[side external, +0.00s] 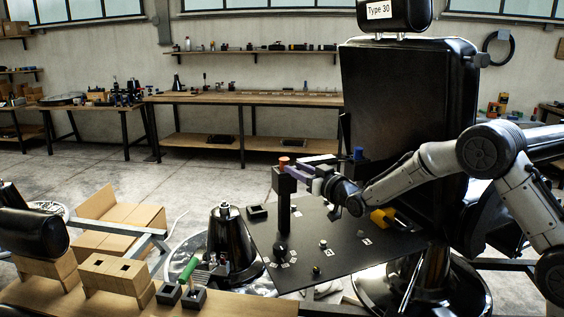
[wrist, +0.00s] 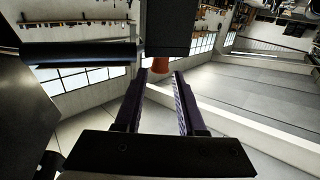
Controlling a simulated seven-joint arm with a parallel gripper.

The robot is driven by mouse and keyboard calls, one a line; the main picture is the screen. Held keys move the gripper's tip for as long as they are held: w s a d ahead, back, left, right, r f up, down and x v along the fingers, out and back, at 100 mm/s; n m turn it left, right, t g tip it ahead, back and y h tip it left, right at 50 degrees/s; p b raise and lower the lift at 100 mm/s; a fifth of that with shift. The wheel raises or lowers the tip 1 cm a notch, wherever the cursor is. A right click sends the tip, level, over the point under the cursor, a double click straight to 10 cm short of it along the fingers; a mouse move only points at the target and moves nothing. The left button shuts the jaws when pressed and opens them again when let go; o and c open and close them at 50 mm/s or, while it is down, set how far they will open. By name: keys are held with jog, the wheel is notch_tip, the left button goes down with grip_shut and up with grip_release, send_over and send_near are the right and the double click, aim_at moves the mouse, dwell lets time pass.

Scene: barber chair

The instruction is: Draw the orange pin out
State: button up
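The orange pin (side external: 284,161) stands upright with its head showing above the top block of a black post (side external: 284,215) on the black board. Its lower part is hidden in the block. My gripper (side external: 294,170), with purple fingers, reaches in from the right, level with the top of the post. In the wrist view the orange pin (wrist: 160,65) shows beyond the black block's edge, between the tips of my gripper (wrist: 160,76). The fingers are apart, with a gap on each side of the pin. They hold nothing.
The black board (side external: 345,250) carries small pegs, white tags and a yellow block (side external: 382,218). A blue-topped black post (side external: 358,155) stands close behind my gripper. The barber chair back (side external: 395,110) rises behind.

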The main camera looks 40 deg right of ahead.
jog(key=w, duration=0.9)
jog(key=shift+w, duration=0.25)
grip_shut()
jog(key=shift+c, duration=1.3)
grip_release()
grip_shut()
jog(key=shift+r, duration=0.2)
notch_tip(320, 180, up, 7)
dwell(0.9)
